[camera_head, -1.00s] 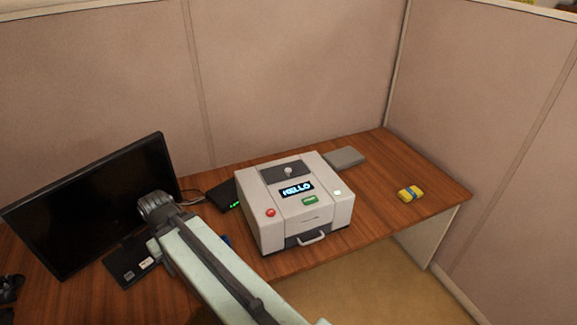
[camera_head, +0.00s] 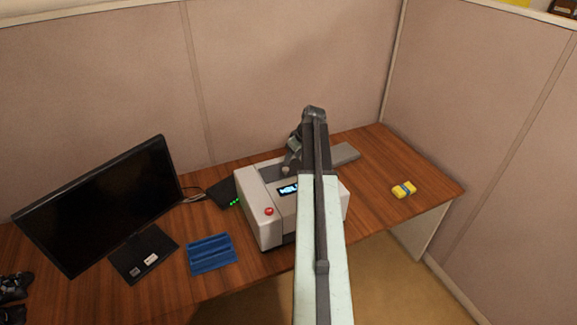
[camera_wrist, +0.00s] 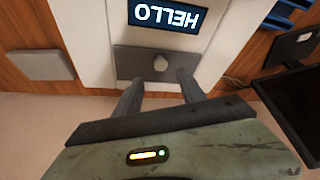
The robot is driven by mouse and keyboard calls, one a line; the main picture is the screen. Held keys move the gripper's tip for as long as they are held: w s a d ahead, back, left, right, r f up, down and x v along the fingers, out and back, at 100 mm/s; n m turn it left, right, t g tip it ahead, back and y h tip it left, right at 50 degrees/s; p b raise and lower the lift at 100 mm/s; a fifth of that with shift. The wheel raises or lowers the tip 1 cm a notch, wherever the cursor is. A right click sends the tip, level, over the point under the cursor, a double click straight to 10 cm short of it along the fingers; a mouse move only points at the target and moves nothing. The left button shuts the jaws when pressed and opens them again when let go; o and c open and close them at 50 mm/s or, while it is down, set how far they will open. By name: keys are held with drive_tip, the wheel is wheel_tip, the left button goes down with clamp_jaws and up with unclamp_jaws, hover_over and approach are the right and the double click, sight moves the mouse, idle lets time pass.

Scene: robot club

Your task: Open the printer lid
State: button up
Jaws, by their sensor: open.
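The printer (camera_head: 262,218) is a light grey box on the wooden desk, with a red button, a lit HELLO display and a dark grey lid panel (camera_head: 272,171) on top. The lid lies flat and carries a small round knob (camera_head: 285,170). My arm covers the printer's right part in the head view. In the wrist view the lid (camera_wrist: 130,62) and its knob (camera_wrist: 160,63) lie just ahead of my gripper (camera_wrist: 158,88). The gripper is open, its fingers on either side below the knob, with nothing between them. I cannot tell the height between fingertips and lid.
A black box (camera_head: 222,194) with green lights is beside the printer. A grey slab (camera_head: 345,154) and a yellow item (camera_head: 403,190) lie to the right. Cubicle walls enclose the desk.

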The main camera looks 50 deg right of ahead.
sight(286, 169)
drive_tip(key=b+x, duration=0.7)
drive_tip(key=x, duration=0.1)
drive_tip(key=shift+r, duration=0.15)
clamp_jaws()
idle(1.0)
